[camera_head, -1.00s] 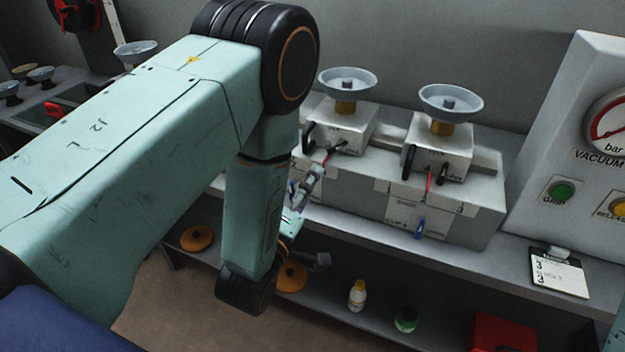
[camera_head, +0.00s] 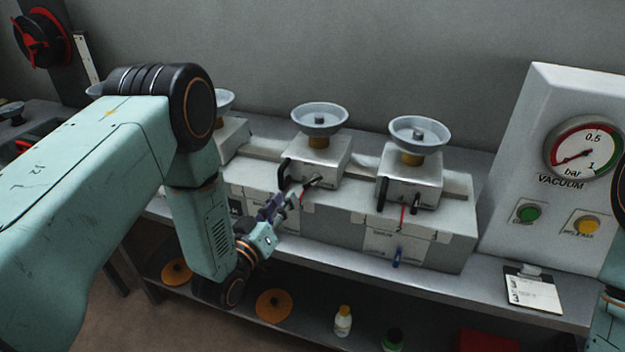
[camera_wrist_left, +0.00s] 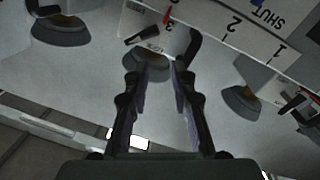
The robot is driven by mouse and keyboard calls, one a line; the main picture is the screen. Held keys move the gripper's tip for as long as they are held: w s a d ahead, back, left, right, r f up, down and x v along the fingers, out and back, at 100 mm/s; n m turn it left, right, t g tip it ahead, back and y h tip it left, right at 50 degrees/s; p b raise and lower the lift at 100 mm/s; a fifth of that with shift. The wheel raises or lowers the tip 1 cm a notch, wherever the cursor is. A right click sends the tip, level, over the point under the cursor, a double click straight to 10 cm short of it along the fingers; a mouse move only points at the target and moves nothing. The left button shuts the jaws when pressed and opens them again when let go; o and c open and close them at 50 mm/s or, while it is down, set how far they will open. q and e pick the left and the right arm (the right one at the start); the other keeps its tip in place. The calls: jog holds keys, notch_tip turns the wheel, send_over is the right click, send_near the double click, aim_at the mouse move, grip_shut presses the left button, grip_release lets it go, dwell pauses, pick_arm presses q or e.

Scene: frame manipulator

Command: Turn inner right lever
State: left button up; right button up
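A row of white boxes topped by grey cups stands on the bench. The middle box (camera_head: 318,160) bears a dark lever (camera_head: 315,181) on its front, with a red pointer below it. A similar lever (camera_head: 415,204) is on the box to the right (camera_head: 410,180). I cannot tell for sure which is the inner right lever. My left gripper (camera_head: 284,203) is just in front of and below the middle box, apart from its lever. In the left wrist view its fingers (camera_wrist_left: 158,72) are apart and empty, facing a box with a black lever (camera_wrist_left: 141,35). My right gripper is not in view.
The vacuum panel (camera_head: 540,150) with its gauge and green and yellow buttons stands at the right. A notepad (camera_head: 532,291) lies on the bench. The lower shelf holds orange discs (camera_head: 273,305), a small bottle (camera_head: 343,322) and a red box (camera_head: 490,342).

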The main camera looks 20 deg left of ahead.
aim_at(310, 185)
pick_arm(q)
jog(key=w+d+m+h, duration=0.1)
jog(key=w+m, duration=0.2)
jog(key=m, duration=0.2)
jog(key=w+d+m+h, duration=0.1)
jog(key=w+d+m, duration=0.1)
jog(key=m, duration=0.3)
jog(key=w+d+m+g+h, duration=0.1)
jog(key=w+m, duration=0.3)
jog(key=m, duration=0.1)
jog(key=shift+w+d+f+m+p, duration=0.2)
jog(key=shift+f+m+p, duration=0.1)
jog(key=shift+p, duration=0.1)
jog(key=shift+s+r, duration=0.15)
jog(key=shift+c, duration=0.2)
jog(key=shift+w, duration=0.25)
jog(key=shift+c, duration=1.3)
grip_shut()
jog(key=shift+f, duration=0.2)
